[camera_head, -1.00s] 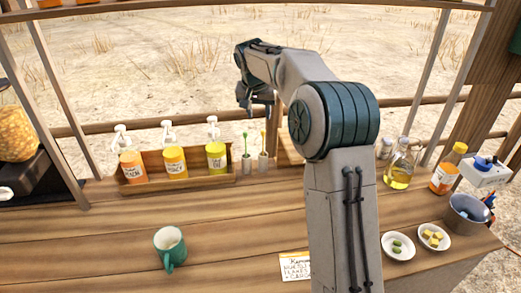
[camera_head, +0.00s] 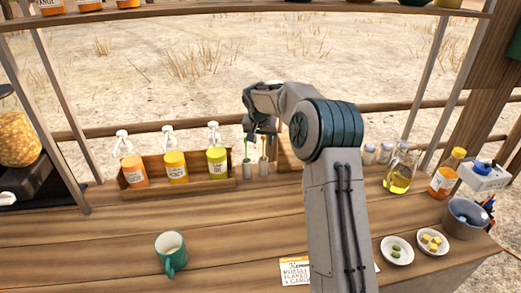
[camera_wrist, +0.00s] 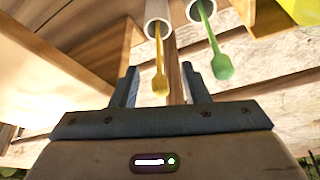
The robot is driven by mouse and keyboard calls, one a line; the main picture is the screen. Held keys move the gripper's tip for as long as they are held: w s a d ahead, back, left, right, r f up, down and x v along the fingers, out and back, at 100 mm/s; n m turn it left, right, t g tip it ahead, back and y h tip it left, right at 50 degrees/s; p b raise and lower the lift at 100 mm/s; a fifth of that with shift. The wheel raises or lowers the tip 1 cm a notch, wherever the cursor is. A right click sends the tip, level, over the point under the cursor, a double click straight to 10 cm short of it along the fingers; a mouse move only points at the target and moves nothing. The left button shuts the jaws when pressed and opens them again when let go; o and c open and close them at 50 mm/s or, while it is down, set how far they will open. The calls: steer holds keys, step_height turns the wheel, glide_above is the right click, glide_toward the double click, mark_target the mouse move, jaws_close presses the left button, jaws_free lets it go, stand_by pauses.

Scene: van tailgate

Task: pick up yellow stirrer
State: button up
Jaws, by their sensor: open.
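The yellow stirrer (camera_wrist: 160,75) stands in a small pale cup (camera_wrist: 158,15) at the back of the counter. In the wrist view its paddle end lies between the open fingers of my gripper (camera_wrist: 162,85), with gaps on both sides. A green stirrer (camera_wrist: 216,48) stands in a second pale cup (camera_wrist: 200,8) beside it. In the head view the yellow stirrer (camera_head: 263,148) and green stirrer (camera_head: 246,152) stand right of the bottle rack, with my gripper (camera_head: 262,135) just above them and partly covering them.
A wooden rack (camera_head: 205,188) with several pump bottles stands left of the cups. A green mug (camera_head: 171,252) is at the front. Small dishes (camera_head: 397,258), an oil flask (camera_head: 398,178) and a grey pot (camera_head: 466,222) are at right.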

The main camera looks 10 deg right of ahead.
steer(key=x, duration=0.2)
steer(key=shift+w+d+f, duration=0.1)
steer(key=shift+w+f, duration=0.05)
steer(key=shift+f, duration=0.2)
jaws_close()
steer(key=shift+r, duration=0.1)
